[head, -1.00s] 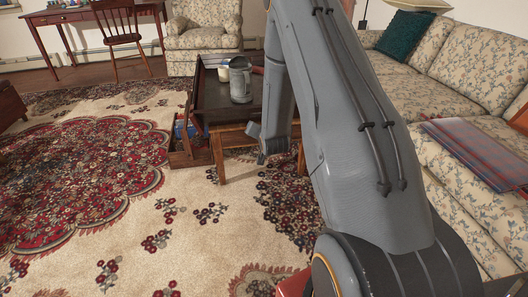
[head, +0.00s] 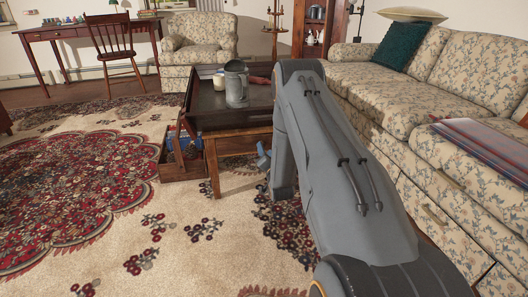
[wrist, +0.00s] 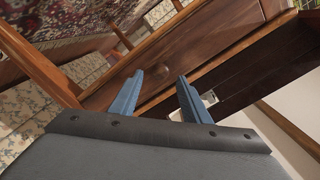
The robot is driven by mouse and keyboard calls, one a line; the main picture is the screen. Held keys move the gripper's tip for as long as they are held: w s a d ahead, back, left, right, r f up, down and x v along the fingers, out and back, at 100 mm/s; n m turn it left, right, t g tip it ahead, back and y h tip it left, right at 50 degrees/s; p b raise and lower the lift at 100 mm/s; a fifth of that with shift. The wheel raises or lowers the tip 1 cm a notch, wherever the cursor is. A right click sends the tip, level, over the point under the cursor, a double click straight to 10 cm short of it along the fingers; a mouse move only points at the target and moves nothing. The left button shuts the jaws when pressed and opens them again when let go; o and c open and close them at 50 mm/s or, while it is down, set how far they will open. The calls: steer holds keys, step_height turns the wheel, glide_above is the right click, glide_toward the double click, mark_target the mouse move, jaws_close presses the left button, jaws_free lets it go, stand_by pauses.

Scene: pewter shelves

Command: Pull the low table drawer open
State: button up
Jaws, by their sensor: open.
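The low table (head: 253,143) is wooden with a dark tray-like top and stands ahead of me in the head view. My gripper (head: 262,156) is low by its near side, right of the near left leg. In the wrist view, a brown wooden drawer front (wrist: 205,52) runs diagonally with a dark rounded knob (wrist: 153,84) on it. My gripper (wrist: 160,77) also shows there, its two blue fingers apart, with the knob in line with the gap between them. I cannot tell whether they touch it. My arm hides the table's right part in the head view.
A grey tankard (head: 236,84) stands on the table. A low wooden box or drawer (head: 181,172) with blue things juts out at the table's left. A floral sofa (head: 420,125) lines the right. Patterned rug (head: 150,225) in front and left is clear.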

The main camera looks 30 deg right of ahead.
steer(key=shift+b+x, duration=0.5)
steer(key=shift+x, duration=1.05)
steer(key=shift+c, duration=0.3)
jaws_close()
